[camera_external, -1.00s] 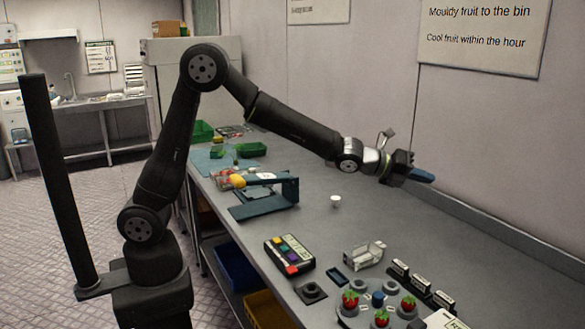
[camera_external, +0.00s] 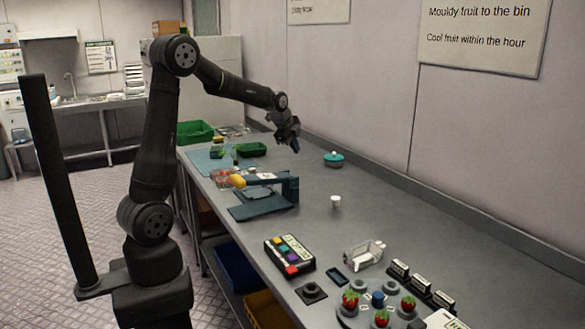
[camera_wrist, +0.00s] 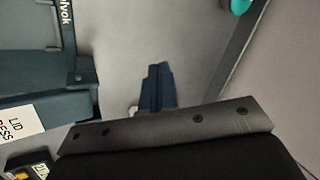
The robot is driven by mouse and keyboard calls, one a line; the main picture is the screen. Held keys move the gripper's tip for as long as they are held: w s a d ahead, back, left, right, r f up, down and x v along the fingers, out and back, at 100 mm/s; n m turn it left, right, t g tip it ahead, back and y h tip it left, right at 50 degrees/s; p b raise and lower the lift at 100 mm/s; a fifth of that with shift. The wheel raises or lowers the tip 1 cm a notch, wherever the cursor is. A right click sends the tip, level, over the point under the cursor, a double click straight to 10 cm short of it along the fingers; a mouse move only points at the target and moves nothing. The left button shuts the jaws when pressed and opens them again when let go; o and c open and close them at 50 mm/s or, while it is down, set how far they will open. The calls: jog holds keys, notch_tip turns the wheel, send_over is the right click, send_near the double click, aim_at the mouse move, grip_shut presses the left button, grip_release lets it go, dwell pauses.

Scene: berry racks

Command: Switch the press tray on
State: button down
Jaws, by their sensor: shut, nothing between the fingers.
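The lid press (camera_external: 262,207), a dark blue-grey stand with a flat base and an upright arm, stands on the bench in the external view. It fills the left of the wrist view (camera_wrist: 30,100), where its white label is cut off by the frame edge. Which part is the press tray's switch I cannot tell. My gripper (camera_external: 295,147) is above the bench, behind and to the right of the press. Its dark blue fingers (camera_wrist: 157,88) are shut together and hold nothing. They are apart from the press.
A box with coloured buttons (camera_external: 289,255) sits nearer the front. A white cup (camera_external: 335,201) and a teal lidded pot (camera_external: 334,158) stand right of the press. A green tray (camera_external: 251,149) lies behind it. The wall bounds the bench on the right.

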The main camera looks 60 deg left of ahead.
jog(key=s+a+r+n+h, duration=0.2)
jog(key=s+a+r+n, duration=0.15)
jog(key=s, duration=0.55)
jog(key=s+a+r+n+h, duration=0.2)
jog(key=s+a+n+h, duration=0.15)
jog(key=s, duration=0.45)
jog(key=s+a+r+n+h, duration=0.2)
jog(key=s+a+n, duration=0.25)
jog(key=s, duration=0.45)
notch_tip(320, 180, down, 12)
jog(key=shift+w+f+g, duration=0.25)
jog(key=shift+w+g, duration=0.05)
jog(key=shift+g, duration=0.1)
jog(key=x, duration=1)
jog(key=shift+a, duration=0.15)
